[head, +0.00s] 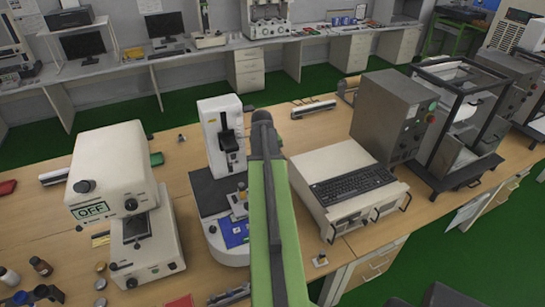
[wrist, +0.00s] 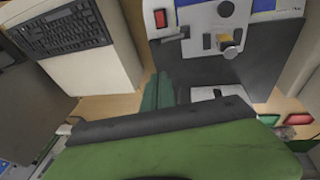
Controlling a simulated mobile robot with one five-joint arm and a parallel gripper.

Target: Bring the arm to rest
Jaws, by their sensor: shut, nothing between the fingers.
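My green arm (head: 262,230) reaches forward over the bench from the lower middle of the head view, with a dark rod along it. It ends in a dark joint (head: 264,140) beside the white upright instrument. I make out no fingertips of my gripper in either view. In the wrist view, a green part with a dark strip, likely my own arm, fills the bottom of the picture. It hides part of the bench. No held thing shows.
Left of my arm stands a white upright instrument (head: 208,120). Right of it sits a pale case with a keyboard (head: 350,185). A grey box (head: 378,125) and a framed glass enclosure (head: 432,135) stand farther right. A bulky white machine (head: 110,175) stands at left. Green floor lies behind.

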